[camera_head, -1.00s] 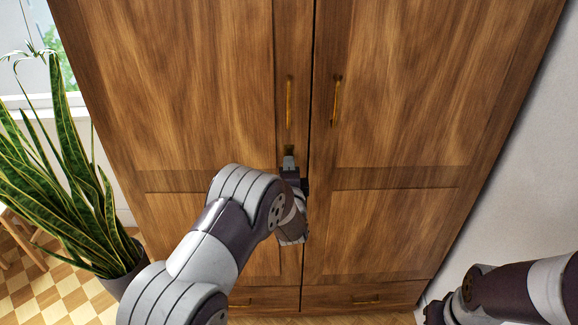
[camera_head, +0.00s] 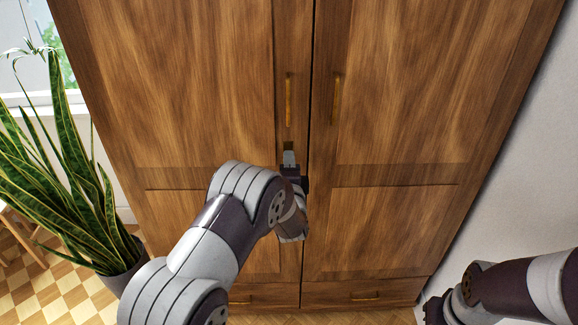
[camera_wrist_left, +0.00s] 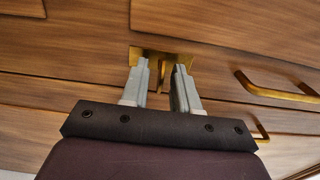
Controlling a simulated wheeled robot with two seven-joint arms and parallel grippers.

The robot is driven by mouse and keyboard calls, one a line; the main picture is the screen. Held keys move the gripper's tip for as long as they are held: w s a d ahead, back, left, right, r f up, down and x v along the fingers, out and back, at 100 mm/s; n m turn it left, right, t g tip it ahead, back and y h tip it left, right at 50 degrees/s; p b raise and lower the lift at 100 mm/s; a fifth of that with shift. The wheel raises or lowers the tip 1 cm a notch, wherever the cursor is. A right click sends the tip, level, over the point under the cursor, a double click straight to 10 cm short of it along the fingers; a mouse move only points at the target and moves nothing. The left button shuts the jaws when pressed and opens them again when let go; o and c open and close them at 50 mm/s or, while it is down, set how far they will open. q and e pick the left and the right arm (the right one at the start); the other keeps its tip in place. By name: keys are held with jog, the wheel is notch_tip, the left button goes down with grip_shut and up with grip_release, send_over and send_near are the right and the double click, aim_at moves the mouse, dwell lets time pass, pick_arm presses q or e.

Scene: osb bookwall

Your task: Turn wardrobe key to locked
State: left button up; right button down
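The wardrobe (camera_head: 215,85) has two closed wooden doors. A brass lock plate (camera_head: 289,146) sits on the left door near the middle seam, below its handle; it also shows in the left wrist view (camera_wrist_left: 150,53). A thin brass key (camera_wrist_left: 162,73) stands out from the plate. My left gripper (camera_head: 289,158) is right at the lock. In the left wrist view its fingers (camera_wrist_left: 161,70) are apart, one on each side of the key, with gaps visible. The key's exact angle is hard to tell. My right gripper (camera_head: 436,311) is low at the right; its fingers are not clear.
Long brass handles (camera_head: 288,100) (camera_head: 336,99) stand out on both doors above the lock. Drawers (camera_head: 357,295) lie below the doors. A potted snake plant (camera_head: 60,180) stands at the left. A white wall (camera_head: 530,170) is at the right.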

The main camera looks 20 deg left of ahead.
pick_arm(q)
jog(key=b+v, duration=0.2)
jog(key=v, duration=1)
jog(key=shift+s, duration=0.35)
jog(key=shift+d, duration=0.1)
